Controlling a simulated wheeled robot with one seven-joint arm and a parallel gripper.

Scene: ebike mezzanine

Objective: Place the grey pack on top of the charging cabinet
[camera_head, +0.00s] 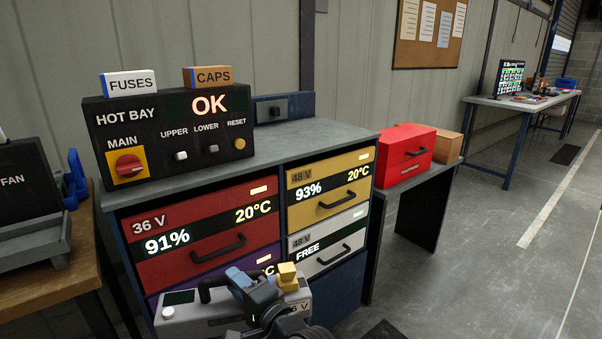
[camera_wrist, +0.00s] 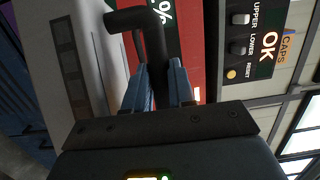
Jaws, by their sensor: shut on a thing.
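The grey pack (camera_head: 190,318), marked 36 V, is at the bottom of the head view, in front of the charging cabinet (camera_head: 310,146) and below its top. My gripper (camera_head: 240,282) is shut on the pack's black handle. In the wrist view the blue fingers (camera_wrist: 158,88) close around the black handle, and the grey pack (camera_wrist: 100,62) shows at left. The cabinet has a grey top and red, yellow, pale and purple drawers, all seemingly shut. My arm hides part of the pack and the purple drawer.
The HOT BAY panel (camera_head: 180,130), with FUSES (camera_head: 130,84) and CAPS (camera_head: 208,77) boxes on it, fills the top's left side. Its right and front parts are bare. A red case (camera_head: 404,155) stands on a lower bench at right. A FAN unit (camera_head: 25,190) stands at left.

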